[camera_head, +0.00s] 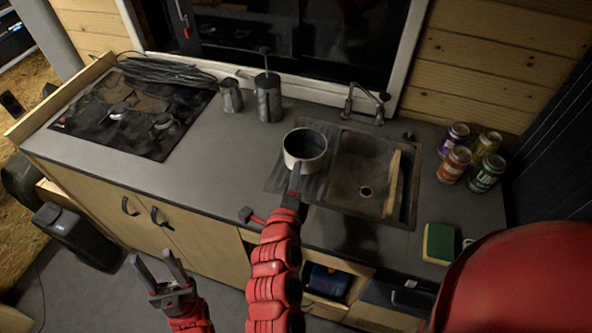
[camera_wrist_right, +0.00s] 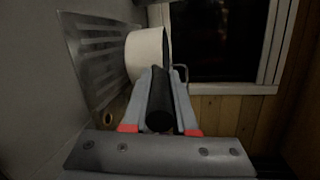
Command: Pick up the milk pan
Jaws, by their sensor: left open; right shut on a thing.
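The milk pan (camera_head: 305,157) is a small white pan with a dark inside, at the ribbed drainboard left of the sink basin in the head view. Its handle points toward me. My right gripper (camera_head: 295,190) is shut on the handle. In the right wrist view the white pan body (camera_wrist_right: 146,55) is beyond the fingers, and the dark handle (camera_wrist_right: 160,100) lies between the fingers of my right gripper (camera_wrist_right: 160,98). I cannot tell whether the pan touches the drainboard. My left gripper (camera_head: 160,278) is open and empty, low in front of the cabinets.
The sink (camera_head: 366,190) has a tap (camera_head: 366,100) behind it. Several cans (camera_head: 470,155) and a green-yellow sponge (camera_head: 438,243) are on the right. A dark canister (camera_head: 268,97), a metal jug (camera_head: 231,95) and a hob (camera_head: 130,112) are on the left. The counter's left-middle is clear.

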